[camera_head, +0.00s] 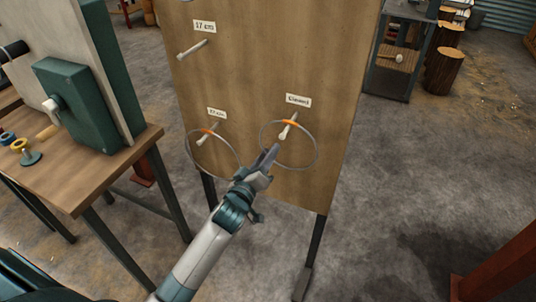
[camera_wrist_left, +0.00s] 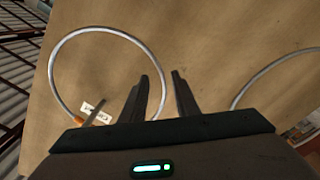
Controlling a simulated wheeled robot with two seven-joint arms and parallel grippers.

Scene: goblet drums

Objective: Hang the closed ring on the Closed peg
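The board (camera_head: 265,55) has a peg labelled Closed (camera_head: 289,128) at lower right. A thin grey ring with an orange section (camera_head: 316,150) hangs around this peg against the board. In the left wrist view this ring (camera_wrist_left: 56,62) is at left, with the label (camera_wrist_left: 96,112) near its lower edge. My left gripper (camera_head: 272,156) is at the ring's lower left edge. In the wrist view its fingers (camera_wrist_left: 160,95) are apart, and the ring's wire shows in the gap; I cannot tell whether they touch it. My right gripper is not in view.
A second ring (camera_head: 188,150) hangs on the lower left peg. An empty peg (camera_head: 192,49) labelled 17 cm is above it. A wooden bench (camera_head: 110,175) with a green box (camera_head: 80,105) stands at left.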

